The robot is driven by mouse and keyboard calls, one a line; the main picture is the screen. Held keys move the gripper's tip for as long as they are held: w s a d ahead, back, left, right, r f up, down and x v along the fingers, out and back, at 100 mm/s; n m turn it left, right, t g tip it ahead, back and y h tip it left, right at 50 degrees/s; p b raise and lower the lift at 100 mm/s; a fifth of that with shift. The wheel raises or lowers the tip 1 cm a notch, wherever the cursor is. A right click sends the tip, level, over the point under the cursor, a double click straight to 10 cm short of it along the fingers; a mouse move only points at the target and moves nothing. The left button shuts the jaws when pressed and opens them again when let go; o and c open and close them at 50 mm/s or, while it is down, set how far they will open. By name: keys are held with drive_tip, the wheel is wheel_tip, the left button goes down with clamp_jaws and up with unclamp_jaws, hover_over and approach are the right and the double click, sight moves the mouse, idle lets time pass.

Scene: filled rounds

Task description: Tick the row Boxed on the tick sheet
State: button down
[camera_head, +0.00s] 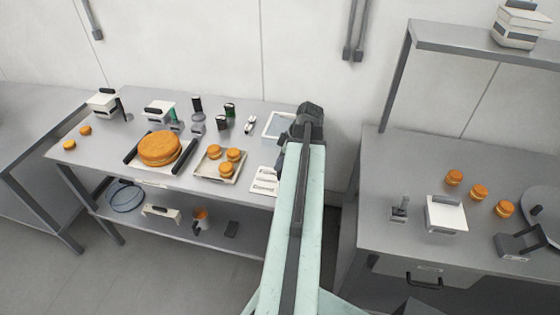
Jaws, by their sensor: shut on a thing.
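A white sheet with rows of dark marks (264,182), which looks like the tick sheet, lies near the front right edge of the left table. Its row words are too small to read, so I cannot tell which row is Boxed. My arm covers its right side. My gripper (306,122) is at the far end of my arm, over the right end of that table, beyond the sheet. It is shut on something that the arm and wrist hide. I cannot tell its height above the table.
A pale, grey-rimmed tray (279,125) lies behind the sheet, close to my gripper. A tray of small round cakes (219,164) and a large cake (160,148) stand to the left. The right table (400,165) stands across a gap, with a shelf (450,38) above it.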

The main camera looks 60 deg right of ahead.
wheel_tip(320, 180, down, 6)
drive_tip(key=b, duration=0.6)
drive_tip(key=shift+s, duration=0.1)
drive_tip(key=shift+f+b, duration=0.5)
idle(0.8)
idle(0.5)
wheel_tip(320, 180, up, 7)
drive_tip(key=p, duration=0.7)
drive_tip(key=shift+r, duration=0.15)
